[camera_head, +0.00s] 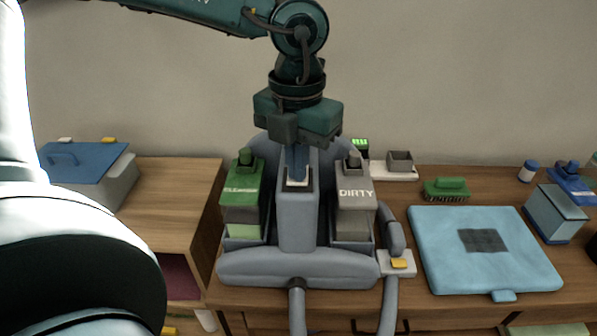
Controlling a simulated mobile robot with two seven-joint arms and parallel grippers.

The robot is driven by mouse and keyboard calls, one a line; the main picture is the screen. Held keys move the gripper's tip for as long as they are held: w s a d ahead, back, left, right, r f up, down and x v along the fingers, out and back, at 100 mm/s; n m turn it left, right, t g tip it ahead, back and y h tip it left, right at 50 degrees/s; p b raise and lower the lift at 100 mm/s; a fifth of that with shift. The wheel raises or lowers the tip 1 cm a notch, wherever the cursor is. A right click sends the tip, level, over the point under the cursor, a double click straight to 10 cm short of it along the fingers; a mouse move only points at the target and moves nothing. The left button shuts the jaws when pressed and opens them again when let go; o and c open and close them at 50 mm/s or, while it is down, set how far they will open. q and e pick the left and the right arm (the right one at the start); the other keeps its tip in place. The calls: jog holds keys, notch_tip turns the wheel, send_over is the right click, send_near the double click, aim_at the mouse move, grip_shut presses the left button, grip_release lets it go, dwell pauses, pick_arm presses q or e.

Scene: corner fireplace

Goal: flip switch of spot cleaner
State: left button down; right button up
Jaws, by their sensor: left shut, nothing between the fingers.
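The spot cleaner (297,222) is a grey-blue machine on the wooden cabinet. It has a green tank (243,200) on its left and a grey tank marked DIRTY (354,205) on its right. A small pale plate with a dark part (298,183), which looks like the switch, sits on top of the central column. My left gripper (297,165) comes down from above, shut and empty, with its tips just over this plate. I cannot tell whether they touch it or how the switch is set. My right gripper is not in view.
A grey hose curves along the cleaner's right side by a yellow-topped piece (400,263). A light blue mat with a dark patch (440,255) lies to the right. A green brush (446,190) and blue box (555,215) stand nearby. A blue-lidded box (90,165) is at left.

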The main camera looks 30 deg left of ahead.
pick_arm(q)
jog(key=shift+r+p, duration=1.7)
jog(key=shift+r, duration=1.75)
